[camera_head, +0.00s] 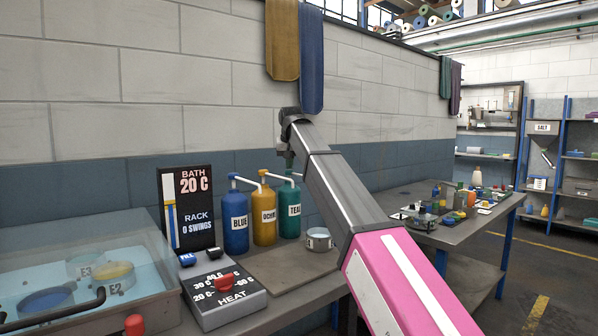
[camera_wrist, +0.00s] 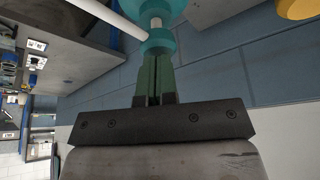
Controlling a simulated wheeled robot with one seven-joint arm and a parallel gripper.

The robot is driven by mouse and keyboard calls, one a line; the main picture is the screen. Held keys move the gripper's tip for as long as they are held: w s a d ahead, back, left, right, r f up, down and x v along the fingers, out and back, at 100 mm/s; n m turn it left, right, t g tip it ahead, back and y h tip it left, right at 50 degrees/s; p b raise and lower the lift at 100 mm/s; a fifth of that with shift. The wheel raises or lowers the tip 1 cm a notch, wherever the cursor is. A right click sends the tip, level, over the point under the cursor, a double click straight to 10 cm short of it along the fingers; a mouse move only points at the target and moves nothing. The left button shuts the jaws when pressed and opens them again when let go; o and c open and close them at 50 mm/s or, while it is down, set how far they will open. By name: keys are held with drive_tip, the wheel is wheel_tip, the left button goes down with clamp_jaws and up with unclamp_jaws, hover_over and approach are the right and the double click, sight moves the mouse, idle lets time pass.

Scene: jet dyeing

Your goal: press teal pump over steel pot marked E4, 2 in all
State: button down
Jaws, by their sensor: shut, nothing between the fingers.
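The teal pump bottle (camera_head: 289,212), labelled TEAL, stands at the right end of a row of three pump bottles. My gripper (camera_head: 290,162) is right above its pump head. In the wrist view my shut green fingers (camera_wrist: 153,80) point at the teal pump top (camera_wrist: 158,45), at or very near it; contact cannot be told. Nothing is between the fingers. A small steel pot (camera_head: 319,240) stands on the bench just right of the teal bottle, near its spout side; its marking is too small to read.
A blue pump (camera_head: 236,222) and an ochre pump (camera_head: 264,215) stand close on the left. A heat control box (camera_head: 222,294) is in front. Pots E3 (camera_head: 85,268) and E2 (camera_head: 115,288) sit in the glass-lidded bath. A side table (camera_head: 400,202) with small items is at right.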

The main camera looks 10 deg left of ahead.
drive_tip(key=shift+f, duration=0.3)
drive_tip(key=shift+r, duration=1.6)
drive_tip(key=shift+f, duration=0.15)
drive_tip(key=shift+f, duration=1.45)
drive_tip(key=shift+r, duration=1.65)
drive_tip(key=shift+r, duration=0.1)
